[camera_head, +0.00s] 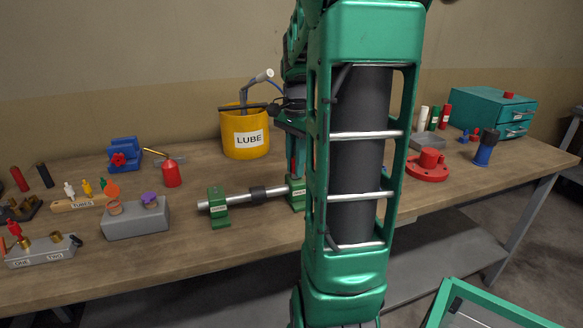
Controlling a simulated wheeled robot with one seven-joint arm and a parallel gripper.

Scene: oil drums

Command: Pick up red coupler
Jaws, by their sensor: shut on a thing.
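A red flanged round part (429,165), which may be the red coupler, sits on the bench to the right of my arm. My gripper (294,168) is left of my large green forearm and points down near the right end of a steel shaft (232,199). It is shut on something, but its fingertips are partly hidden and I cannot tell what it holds. The shaft rests in green supports (218,209) and carries a black collar (258,193).
A yellow LUBE bucket (245,140) stands behind the shaft. A red oil can (171,173), blue vise (124,153) and grey block (136,219) are left. A teal drawer box (492,112) and blue-black tool (486,148) are right. My forearm hides the bench's middle.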

